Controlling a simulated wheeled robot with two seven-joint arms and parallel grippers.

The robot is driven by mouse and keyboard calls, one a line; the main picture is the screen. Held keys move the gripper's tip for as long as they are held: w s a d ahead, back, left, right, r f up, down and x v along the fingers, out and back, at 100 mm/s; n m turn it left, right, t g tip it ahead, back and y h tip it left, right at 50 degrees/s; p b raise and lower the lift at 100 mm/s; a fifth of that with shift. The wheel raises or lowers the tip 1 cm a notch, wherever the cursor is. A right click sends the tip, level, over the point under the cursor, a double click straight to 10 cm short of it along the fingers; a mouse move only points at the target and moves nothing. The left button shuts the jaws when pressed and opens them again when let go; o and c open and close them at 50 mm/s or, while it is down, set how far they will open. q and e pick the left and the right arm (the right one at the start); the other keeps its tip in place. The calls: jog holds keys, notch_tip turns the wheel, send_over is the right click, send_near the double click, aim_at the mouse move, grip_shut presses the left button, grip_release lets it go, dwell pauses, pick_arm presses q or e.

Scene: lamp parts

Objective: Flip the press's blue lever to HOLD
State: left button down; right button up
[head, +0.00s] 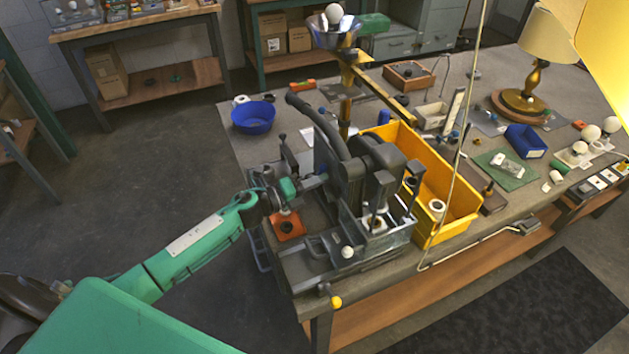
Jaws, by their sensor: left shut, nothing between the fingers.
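The press (355,165) is a dark grey machine with a long curved black handle, standing at the near left corner of the workbench. A small blue piece (410,181) shows at its right side, by the yellow bin. I cannot tell whether this is the blue lever, and no HOLD mark is readable. My left gripper (316,181) is at the left side of the press, shut and empty, with its fingertips close to the press body. I cannot tell whether they touch it. My right gripper is not in view.
A yellow bin (455,190) stands right behind the press. An orange block (289,226) lies below my left wrist, and a blue bowl (253,118) stands at the bench's left edge. A thin cord hangs in front of the bin. A brass lamp (525,95) stands far right.

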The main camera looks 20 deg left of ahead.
pick_arm(q)
jog(key=shift+r, duration=0.1)
jog(key=shift+r+p, duration=0.1)
jog(key=shift+p, duration=0.2)
jog(key=shift+w+a+n, duration=0.1)
jog(key=shift+n, duration=0.3)
jog(key=shift+r+p, duration=0.15)
jog(key=shift+p, duration=0.2)
jog(key=shift+w+a+r+n+p, duration=0.25)
jog(key=shift+r+n+p, duration=0.1)
jog(key=shift+n+p, duration=0.3)
jog(key=n+p, duration=0.1)
jog(key=w+a+r+n+p, duration=0.1)
jog(key=n, duration=0.1)
jog(key=shift+w+a+r+p, duration=0.1)
jog(key=shift+p, duration=0.25)
jog(key=n+p, duration=0.1)
jog(key=n, duration=0.1)
jog(key=w+a+n, duration=0.1)
jog(key=shift+w+a+r+n+g+p, duration=0.2)
jog(key=shift+n+g+p, duration=0.1)
jog(key=shift+n+p, duration=0.1)
jog(key=shift+w+a+f+n, duration=0.15)
jog(key=shift+w+a+n, duration=0.25)
jog(key=shift+n, duration=0.35)
jog(key=shift+w+a, duration=0.2)
